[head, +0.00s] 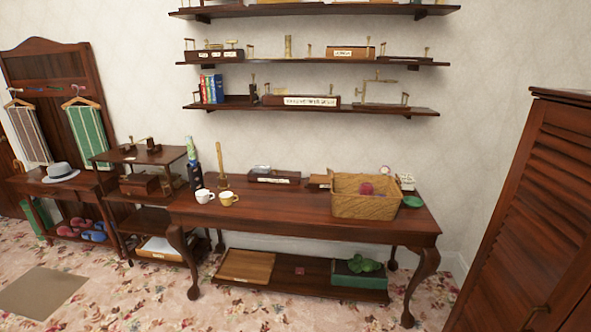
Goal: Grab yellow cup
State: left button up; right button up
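The yellow cup (228,198) stands upright near the left end of the dark wooden table (290,208). A white cup (204,196) stands just to its left, close beside it. Neither of my grippers shows in the head view, and nothing is seen touching the cup.
A wicker basket (368,203) with a reddish ball-like thing sits at the table's right, beside a green dish (413,202). A wooden post stand (221,165) is behind the cups. The table's middle front is clear. A louvred cabinet (530,210) stands at right; patterned floor lies in front.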

aim_at(227, 198)
jog(key=i+l+u, duration=0.15)
jog(key=i+u, duration=0.35)
jog(key=i, duration=0.15)
jog(key=i+l+u, duration=0.45)
jog(key=i, duration=0.15)
jog(key=i+l+u, duration=0.5)
jog(key=i+l, duration=0.05)
jog(key=l, duration=0.05)
